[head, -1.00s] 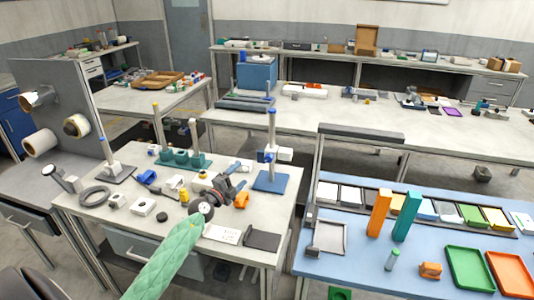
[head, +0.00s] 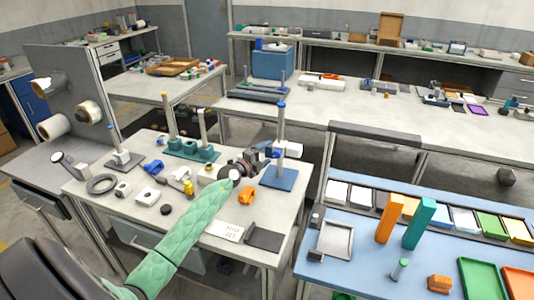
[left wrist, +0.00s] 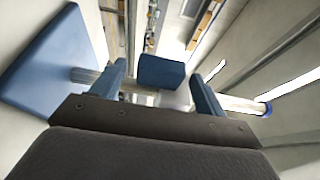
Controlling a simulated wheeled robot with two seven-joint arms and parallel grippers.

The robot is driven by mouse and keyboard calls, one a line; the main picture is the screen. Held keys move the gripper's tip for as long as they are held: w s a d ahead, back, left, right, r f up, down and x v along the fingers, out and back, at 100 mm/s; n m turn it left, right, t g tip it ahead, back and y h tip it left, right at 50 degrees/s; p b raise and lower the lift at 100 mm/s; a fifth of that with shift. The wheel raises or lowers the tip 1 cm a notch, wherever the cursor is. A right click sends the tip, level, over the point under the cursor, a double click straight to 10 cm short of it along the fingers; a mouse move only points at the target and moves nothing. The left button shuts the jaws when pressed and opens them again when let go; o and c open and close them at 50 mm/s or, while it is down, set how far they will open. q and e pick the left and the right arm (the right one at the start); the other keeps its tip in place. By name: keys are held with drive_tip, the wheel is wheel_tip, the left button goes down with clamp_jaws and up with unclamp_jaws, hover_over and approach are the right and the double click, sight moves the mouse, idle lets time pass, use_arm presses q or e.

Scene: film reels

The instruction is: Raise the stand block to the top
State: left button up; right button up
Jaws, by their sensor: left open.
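The stand has a blue base (head: 278,178), an upright metal post (head: 281,122) with a blue cap, and a white stand block (head: 291,150) partway up the post. My left gripper (head: 270,151) is at the block from the left, at about its height. In the left wrist view, the base (left wrist: 58,62) is at the left and the capped post end (left wrist: 264,108) at the right. The open fingers (left wrist: 160,92) straddle the block area, with a blue part (left wrist: 161,71) of the block between them. Contact cannot be told. My right gripper is out of view.
An orange part (head: 246,196), a black pad (head: 264,240) and a tape ring (head: 102,184) lie on the table. A blue-topped bench (head: 350,275) is at the right.

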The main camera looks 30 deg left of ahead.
use_arm(q)
drive_tip(key=shift+w+d, duration=0.1)
drive_tip(key=shift+w, duration=0.4)
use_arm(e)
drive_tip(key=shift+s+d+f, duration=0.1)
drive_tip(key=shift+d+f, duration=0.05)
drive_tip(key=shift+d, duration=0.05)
